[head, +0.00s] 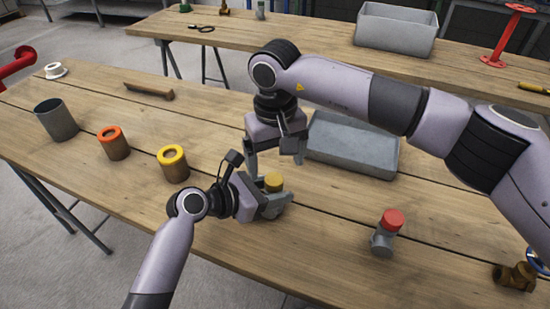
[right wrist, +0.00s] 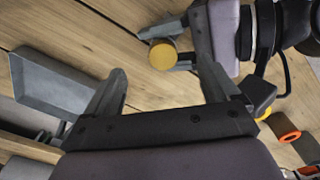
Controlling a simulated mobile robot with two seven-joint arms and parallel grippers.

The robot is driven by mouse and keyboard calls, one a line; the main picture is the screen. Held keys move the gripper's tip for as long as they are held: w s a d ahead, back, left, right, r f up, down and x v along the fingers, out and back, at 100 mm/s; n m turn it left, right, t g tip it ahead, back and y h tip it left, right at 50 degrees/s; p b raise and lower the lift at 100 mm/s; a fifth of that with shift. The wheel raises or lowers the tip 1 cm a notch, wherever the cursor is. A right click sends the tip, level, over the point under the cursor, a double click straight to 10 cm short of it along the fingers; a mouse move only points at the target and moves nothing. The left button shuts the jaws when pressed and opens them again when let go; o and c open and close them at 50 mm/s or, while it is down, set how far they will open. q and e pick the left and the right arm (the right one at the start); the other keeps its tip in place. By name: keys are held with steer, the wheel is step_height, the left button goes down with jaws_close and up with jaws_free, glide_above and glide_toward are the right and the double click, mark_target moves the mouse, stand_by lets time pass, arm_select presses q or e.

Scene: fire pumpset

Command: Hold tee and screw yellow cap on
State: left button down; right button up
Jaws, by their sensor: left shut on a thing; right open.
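My left gripper (head: 270,204) is shut low over the table on the tee, which is mostly hidden between the grey fingers. The yellow cap (head: 273,182) sits upright at the top of the tee, above the fingers. In the right wrist view the cap (right wrist: 163,54) shows as a round yellow face between the left gripper's fingers (right wrist: 166,46). How far the cap is screwed on cannot be told. My right gripper (head: 275,152) is open and empty above the cap, fingers pointing down. In the right wrist view the cap lies beyond its spread fingertips (right wrist: 160,82).
A grey tray (head: 355,150) stands close behind my right gripper. A red-capped grey tee (head: 383,242) stands to the right. Yellow-rimmed (head: 173,164) and orange-rimmed (head: 113,144) containers and a grey pot (head: 56,120) stand left. The table front between tees is clear.

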mark_target(268, 191)
arm_select(q)
steer(key=shift+d+r, duration=0.2)
arm_select(e)
steer(key=shift+s+a, duration=0.2)
steer(key=shift+a, duration=0.05)
steer(key=shift+r, duration=0.3)
arm_select(q)
steer(key=shift+a+f, duration=0.1)
arm_select(e)
step_height(268, 191, up, 11)
steer(key=shift+d+r, duration=0.2)
steer(key=shift+w, duration=0.15)
arm_select(q)
steer(key=shift+c, duration=2.3)
jaws_free()
steer(key=shift+p+v, duration=0.4)
steer(key=shift+v, duration=3.2)
arm_select(e)
steer(key=shift+r, duration=0.35)
